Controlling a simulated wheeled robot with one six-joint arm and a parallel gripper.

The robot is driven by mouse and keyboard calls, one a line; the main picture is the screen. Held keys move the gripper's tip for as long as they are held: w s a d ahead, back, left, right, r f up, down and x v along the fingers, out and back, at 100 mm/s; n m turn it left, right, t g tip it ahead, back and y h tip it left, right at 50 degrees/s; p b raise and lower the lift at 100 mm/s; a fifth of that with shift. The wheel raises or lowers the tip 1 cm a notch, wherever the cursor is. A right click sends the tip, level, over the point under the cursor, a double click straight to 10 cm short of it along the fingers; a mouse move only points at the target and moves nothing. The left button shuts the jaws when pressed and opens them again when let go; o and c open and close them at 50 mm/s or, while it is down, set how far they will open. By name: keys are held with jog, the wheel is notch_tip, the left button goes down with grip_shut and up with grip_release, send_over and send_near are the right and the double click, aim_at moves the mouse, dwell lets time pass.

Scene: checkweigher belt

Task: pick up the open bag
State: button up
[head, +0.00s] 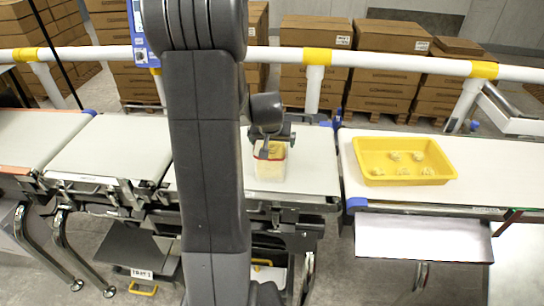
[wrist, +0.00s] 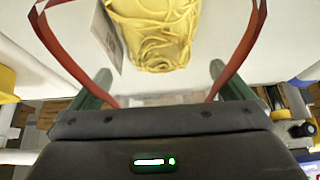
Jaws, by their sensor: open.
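The open bag (head: 271,168) stands upright on the pale belt in the head view, clear-sided with a red rim and pale yellow contents. In the wrist view, the yellow noodle-like contents (wrist: 155,35) fill the top middle, with a white label beside them. Red bands, apparently the bag's rim, run down both sides. My gripper (head: 272,140) is over the bag's top, partly hidden by my arm. In the wrist view my gripper (wrist: 160,75) is open, its greenish fingers spread to left and right, with nothing clearly held. Whether the fingers touch the bag cannot be told.
A yellow tray (head: 372,178) with several small noodle clumps lies on the belt to the right. A white rail (head: 400,61) with yellow joints runs behind the belts. Stacked cartons (head: 387,75) stand beyond it. Belt right of the bag is clear.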

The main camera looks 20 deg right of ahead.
jog(key=shift+f+b, duration=0.25)
jog(key=shift+b, duration=0.1)
dwell(0.4)
jog(key=c, duration=1.2)
